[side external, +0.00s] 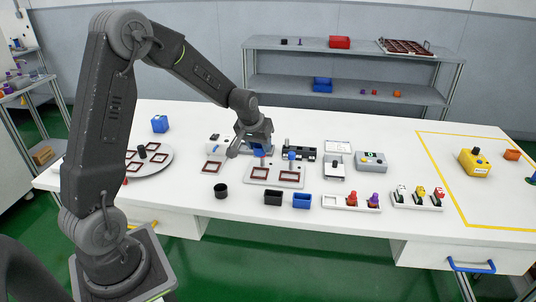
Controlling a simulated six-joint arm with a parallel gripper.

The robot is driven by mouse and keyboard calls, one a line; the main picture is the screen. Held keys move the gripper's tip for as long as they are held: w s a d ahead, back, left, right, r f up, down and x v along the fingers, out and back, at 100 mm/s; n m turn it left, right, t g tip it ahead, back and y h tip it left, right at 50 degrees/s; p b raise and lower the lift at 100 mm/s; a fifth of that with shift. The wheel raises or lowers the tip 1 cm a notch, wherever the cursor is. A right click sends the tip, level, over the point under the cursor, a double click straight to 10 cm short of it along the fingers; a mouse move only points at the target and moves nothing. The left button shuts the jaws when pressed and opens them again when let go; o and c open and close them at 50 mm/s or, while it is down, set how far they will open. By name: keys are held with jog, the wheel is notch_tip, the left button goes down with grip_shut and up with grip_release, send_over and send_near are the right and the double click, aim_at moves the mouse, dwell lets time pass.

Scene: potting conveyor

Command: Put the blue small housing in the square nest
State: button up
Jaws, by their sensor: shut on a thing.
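My gripper (258,149) is over the middle of the white table, near the back of a white plate. It is shut on a small blue piece (259,144), which looks like the blue small housing and is largely hidden by the fingers. The white plate (274,183) below and in front carries dark red square frames (258,173). Another square frame (212,167) lies on a white plate to its left. I cannot tell which one is the square nest. The gap between the blue piece and the surface is unclear.
A blue-topped post (291,156) and black fixture (300,153) are close right. Black (273,198) and blue (301,201) bins stand in front.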

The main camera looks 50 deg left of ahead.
aim_at(262, 172)
jog(key=shift+f, duration=3.3)
jog(key=shift+f, duration=0.6)
jog(key=shift+f, duration=0.3)
